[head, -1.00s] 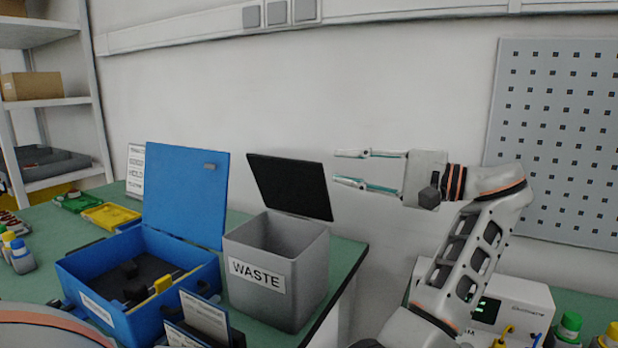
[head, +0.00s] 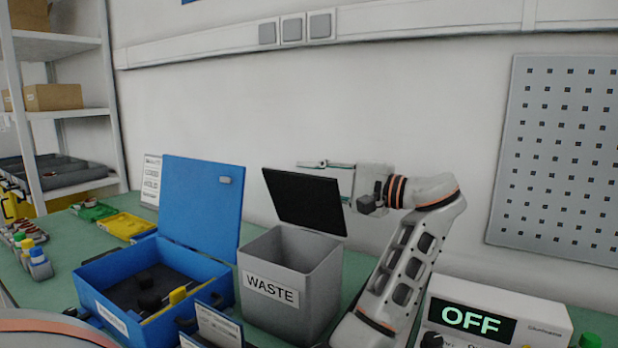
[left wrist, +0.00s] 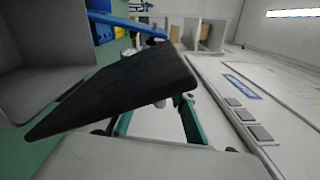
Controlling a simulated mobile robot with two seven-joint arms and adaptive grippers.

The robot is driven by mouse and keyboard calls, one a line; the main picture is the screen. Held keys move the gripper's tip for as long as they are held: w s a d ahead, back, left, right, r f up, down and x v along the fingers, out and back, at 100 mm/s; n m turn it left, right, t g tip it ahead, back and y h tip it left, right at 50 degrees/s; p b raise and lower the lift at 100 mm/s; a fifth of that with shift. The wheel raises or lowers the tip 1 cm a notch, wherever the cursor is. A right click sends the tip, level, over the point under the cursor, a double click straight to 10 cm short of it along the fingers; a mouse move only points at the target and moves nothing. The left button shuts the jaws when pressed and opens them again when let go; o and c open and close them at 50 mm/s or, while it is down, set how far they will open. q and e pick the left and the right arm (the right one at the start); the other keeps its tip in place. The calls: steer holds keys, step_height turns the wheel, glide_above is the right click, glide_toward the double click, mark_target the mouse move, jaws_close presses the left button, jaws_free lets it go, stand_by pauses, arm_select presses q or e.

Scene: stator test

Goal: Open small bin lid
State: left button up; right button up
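The small bin is a grey box (head: 313,295) labelled WASTE on the green bench in the head view. Its black lid (head: 305,203) stands raised and tilted back over the open mouth. The lid also shows in the left wrist view (left wrist: 120,88), with the grey bin (left wrist: 40,75) at left. My left gripper (head: 322,180) is behind the lid, fingers pointing left. Its upper finger shows above the lid's top edge; the lower is mostly hidden. Its teal fingers are spread with nothing between them that I can see. I cannot tell whether they touch the lid. My right gripper is out of view.
A blue box (head: 152,318) with its lid (head: 200,205) raised stands left of the bin. A small card holder (head: 218,328) stands in front. A device reading OFF (head: 500,318) is at right. A wall and pegboard (head: 560,160) lie behind.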

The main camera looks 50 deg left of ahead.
arm_select(q)
jaws_close()
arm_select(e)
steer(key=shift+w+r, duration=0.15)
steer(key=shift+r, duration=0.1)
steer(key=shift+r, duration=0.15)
